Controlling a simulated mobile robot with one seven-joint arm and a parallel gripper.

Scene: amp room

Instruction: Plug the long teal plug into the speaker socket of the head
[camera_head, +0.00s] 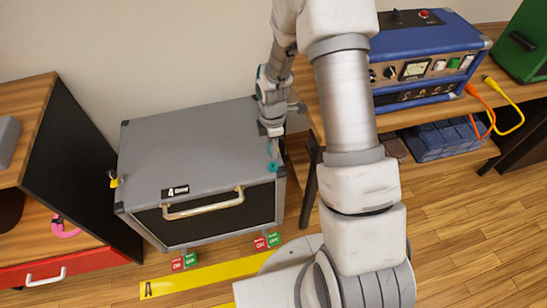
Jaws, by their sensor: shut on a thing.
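My gripper (273,134) is above the right end of the grey cabinet's top, pointing down. It is shut on a teal plug (273,164), which hangs below the fingers near the cabinet's upper right edge; whether it touches the cabinet is not clear. The blue amplifier head (428,52) stands on the wooden bench at the upper right, apart from my gripper. Its front has a meter, knobs and a lower row of small round fittings. Its speaker socket cannot be made out, and my arm hides part of its left side.
The grey speaker cabinet (190,140) has a front handle (203,204) and a yellow piece (115,180) at its left. Orange (482,100) and yellow (505,92) cables hang right of the head. A green box (525,42) is farther right. A red drawer (60,270) is lower left.

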